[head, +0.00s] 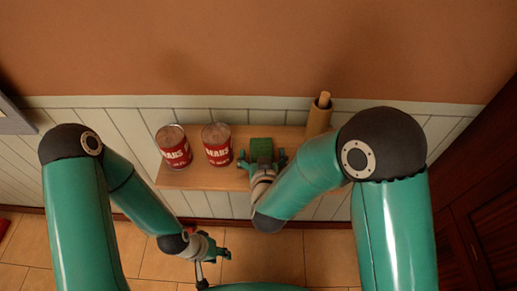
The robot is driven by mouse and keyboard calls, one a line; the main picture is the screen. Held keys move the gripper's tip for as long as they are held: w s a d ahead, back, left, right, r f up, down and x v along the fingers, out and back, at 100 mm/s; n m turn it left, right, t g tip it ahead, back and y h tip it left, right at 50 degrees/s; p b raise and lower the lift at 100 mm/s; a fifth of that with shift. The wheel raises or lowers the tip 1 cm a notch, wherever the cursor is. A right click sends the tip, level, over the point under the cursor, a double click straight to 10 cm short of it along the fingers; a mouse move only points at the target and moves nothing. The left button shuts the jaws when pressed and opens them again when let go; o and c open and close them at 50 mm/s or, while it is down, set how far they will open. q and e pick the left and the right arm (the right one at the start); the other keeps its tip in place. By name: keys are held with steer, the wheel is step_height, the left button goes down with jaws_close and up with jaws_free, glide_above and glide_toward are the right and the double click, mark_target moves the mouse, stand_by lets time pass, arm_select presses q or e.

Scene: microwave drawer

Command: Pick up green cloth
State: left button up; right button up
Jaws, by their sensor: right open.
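The green cloth (261,145) is a small dark green block-like shape on the wooden shelf, just right of the bean cans. My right gripper (262,162) is open at the cloth's near side, with a finger to its left and a finger to its right. The gripper partly hides the cloth's near edge, and I cannot tell whether they touch. My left gripper (222,252) hangs low over the floor, in front of and below the shelf, far from the cloth. It is too small to tell whether it is open.
Two red cans of beans (174,148) (217,145) stand on the shelf (204,178) left of the cloth. A brown cylindrical holder (319,117) with a wooden stick stands at the right end. A panelled wall is behind; a dark wooden cabinet (487,210) is far right.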

mark_target(262, 153)
steer(key=shift+d, duration=0.1)
steer(key=shift+s+r, duration=0.1)
steer(key=shift+s, duration=0.05)
steer(key=shift+c, duration=0.3)
steer(key=c, duration=0.8)
steer(key=shift+c, duration=0.6)
step_height(262, 153, up, 20)
steer(key=shift+p, duration=0.8)
steer(key=shift+c, duration=1.3)
